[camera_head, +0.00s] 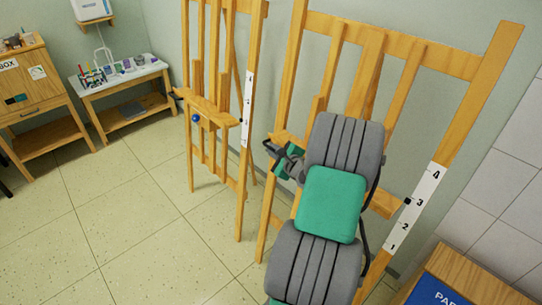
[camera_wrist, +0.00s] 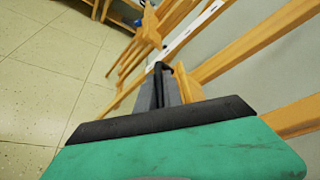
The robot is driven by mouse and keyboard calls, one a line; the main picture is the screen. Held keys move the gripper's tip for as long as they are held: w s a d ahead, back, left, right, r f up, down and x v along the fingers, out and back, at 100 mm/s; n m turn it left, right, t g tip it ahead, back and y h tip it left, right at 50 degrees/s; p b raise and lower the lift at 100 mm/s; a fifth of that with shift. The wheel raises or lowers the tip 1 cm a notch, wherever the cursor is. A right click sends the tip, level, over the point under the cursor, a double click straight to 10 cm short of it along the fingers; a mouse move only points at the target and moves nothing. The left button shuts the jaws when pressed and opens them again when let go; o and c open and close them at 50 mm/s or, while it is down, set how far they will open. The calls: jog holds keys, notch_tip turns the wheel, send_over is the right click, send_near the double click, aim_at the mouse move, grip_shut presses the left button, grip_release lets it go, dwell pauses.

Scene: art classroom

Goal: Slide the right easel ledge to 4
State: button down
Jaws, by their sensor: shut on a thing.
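The right easel (camera_head: 470,100) is a tall wooden frame. Its ledge (camera_head: 385,204) runs behind my arm, with its left end showing beside my gripper. A white scale (camera_head: 415,208) numbered 1 to 4 is on the right leg; the small black pointer (camera_head: 407,201) at the ledge's right end is beside the 3. My gripper (camera_head: 272,148) is shut at the front of this ledge; its dark fingers (camera_wrist: 162,82) meet the wood (camera_wrist: 187,85) in the wrist view. The exact part gripped is hidden, and my arm covers the ledge's middle.
The left easel (camera_head: 252,60) stands close by, its ledge (camera_head: 205,108) carrying a blue knob (camera_head: 196,118). A wooden box with a blue panel (camera_head: 440,290) is at lower right. A supply table (camera_head: 130,75) and cabinet (camera_head: 22,85) stand far left. The tiled floor at left is clear.

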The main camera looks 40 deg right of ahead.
notch_tip(320, 180, up, 12)
jog(key=d+p, duration=0.2)
jog(key=p, duration=0.4)
jog(key=shift+d, duration=0.15)
jog(key=shift+w+r, duration=0.1)
jog(key=c, duration=1.9)
grip_release()
jog(key=shift+o, duration=0.7)
jog(key=shift+f, duration=0.3)
jog(key=b+v, duration=0.1)
jog(key=v, duration=0.7)
